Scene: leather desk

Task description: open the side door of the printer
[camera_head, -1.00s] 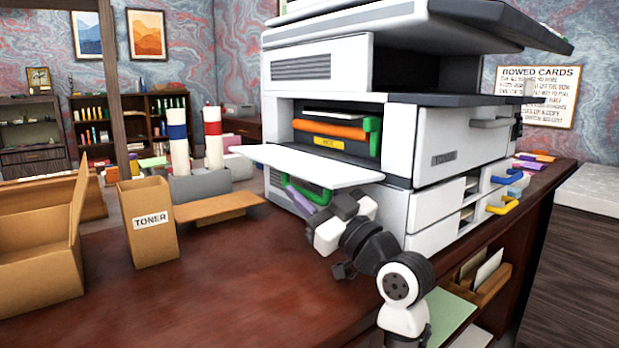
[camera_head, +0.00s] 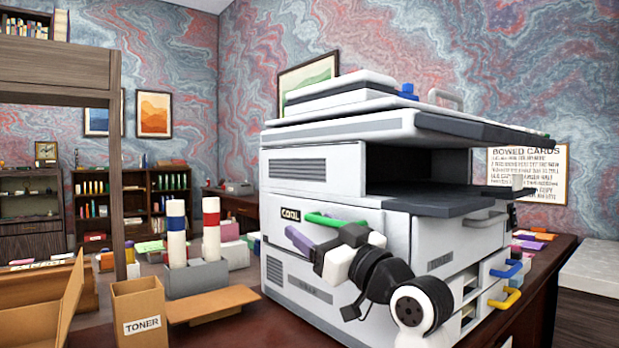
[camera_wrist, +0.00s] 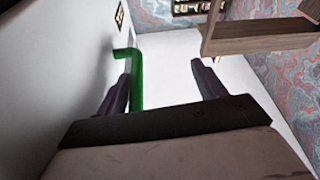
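The white printer (camera_head: 318,198) stands on the desk. Its side door (camera_head: 300,250), with a COOL label, looks upright and flush in the head view. A green handle (camera_head: 335,220) sits on the door's upper part, partly hidden by my arm. My gripper (camera_head: 292,234) is in front of the door, just below the handle; one purple finger shows clearly there. In the wrist view my gripper (camera_wrist: 160,62) is open, fingers well apart. The green handle (camera_wrist: 137,78) lies between them, close beside the left finger; contact is unclear.
A TONER box (camera_head: 140,312), an open cardboard box (camera_head: 40,300) and a grey holder (camera_head: 197,278) with two white rolls stand left of the printer. Blue (camera_head: 506,268) and yellow (camera_head: 504,298) drawer handles stick out at the printer's right.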

